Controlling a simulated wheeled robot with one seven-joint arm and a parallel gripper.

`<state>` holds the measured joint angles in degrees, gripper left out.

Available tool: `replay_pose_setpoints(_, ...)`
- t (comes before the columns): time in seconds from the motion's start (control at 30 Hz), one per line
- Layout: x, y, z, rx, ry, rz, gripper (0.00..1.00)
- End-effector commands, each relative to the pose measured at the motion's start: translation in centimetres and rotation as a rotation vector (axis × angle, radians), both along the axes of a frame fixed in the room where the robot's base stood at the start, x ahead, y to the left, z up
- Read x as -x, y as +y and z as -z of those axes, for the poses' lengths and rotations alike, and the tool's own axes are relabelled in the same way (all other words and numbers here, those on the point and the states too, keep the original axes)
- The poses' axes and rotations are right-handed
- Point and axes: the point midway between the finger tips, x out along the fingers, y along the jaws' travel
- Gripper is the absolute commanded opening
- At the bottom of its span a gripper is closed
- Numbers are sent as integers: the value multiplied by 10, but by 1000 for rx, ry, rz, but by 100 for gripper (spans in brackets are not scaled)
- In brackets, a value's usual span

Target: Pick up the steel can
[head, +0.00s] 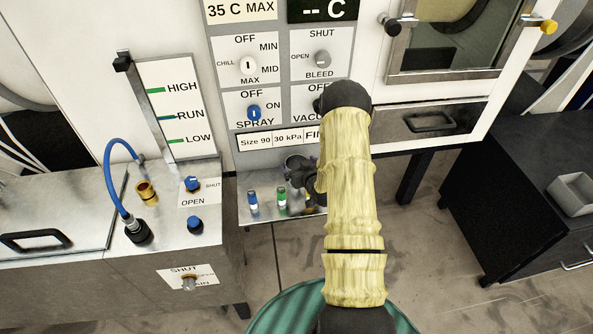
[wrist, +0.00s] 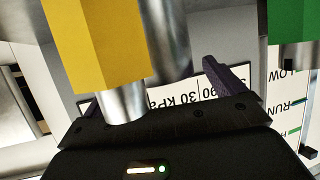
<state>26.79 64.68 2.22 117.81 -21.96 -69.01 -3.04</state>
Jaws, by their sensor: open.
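The steel can is most likely the grey cylinder (head: 295,161) at the back of the small metal shelf in the head view, partly behind my gripper (head: 304,180). In the wrist view a bare steel cylinder (wrist: 172,38) shows between the finger directions, partly covered by a yellow piece. My gripper (wrist: 155,95) is open there, with one dark finger clear on the right and the other mostly hidden behind the yellow piece. I cannot tell whether either finger touches the cylinder.
A blue-banded piece (head: 253,201) and a green-banded piece (head: 282,201) stand on the metal shelf (head: 262,216). A yellow piece (wrist: 95,45) is very close to the wrist camera, a green one (wrist: 290,25) at right. The panel (head: 285,140) rises behind; a bench with a blue hose (head: 112,175) is left.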

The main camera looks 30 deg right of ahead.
Motion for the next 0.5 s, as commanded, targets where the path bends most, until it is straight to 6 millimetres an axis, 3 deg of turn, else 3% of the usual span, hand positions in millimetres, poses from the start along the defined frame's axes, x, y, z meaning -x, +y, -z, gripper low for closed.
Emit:
replay_pose_setpoints(0.2, -19, 0, 7, 0, -1, -1, 95)
replay_pose_setpoints(0.5, -20, 0, 8, 0, 0, -1, 95)
